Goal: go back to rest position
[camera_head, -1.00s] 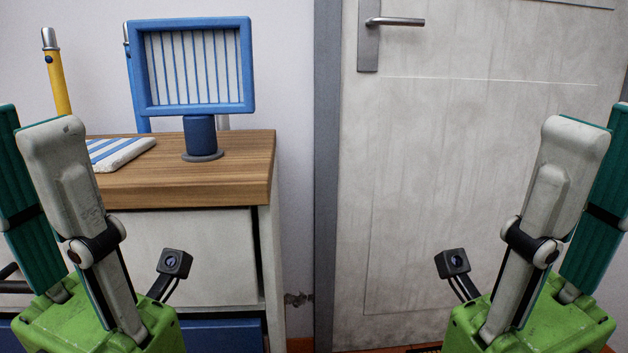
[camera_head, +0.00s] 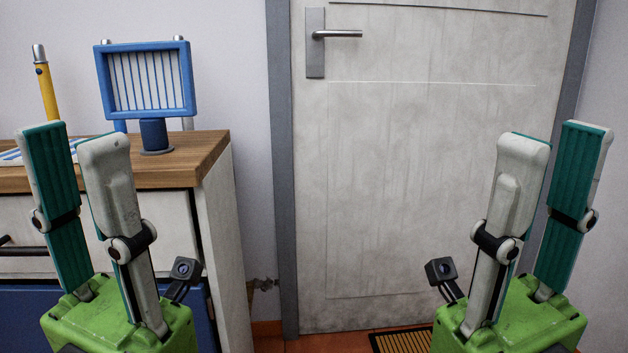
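My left gripper (camera_head: 78,150) is at the lower left, pointing up. Its two grey and teal fingers stand apart with nothing between them. My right gripper (camera_head: 553,150) is at the lower right, also pointing up, with its fingers spread and empty. Both green gripper bodies show at the bottom of the view. The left gripper stands in front of the cabinet, and the right one in front of the door and wall. No paint tins are in view.
A cabinet with a wooden top (camera_head: 185,172) stands at the left. On it are a blue framed screen (camera_head: 147,83) and a partly hidden striped item (camera_head: 10,157). A yellow cylinder (camera_head: 46,90) stands behind. A closed door (camera_head: 400,180) is ahead, with a mat (camera_head: 402,341) at its foot.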

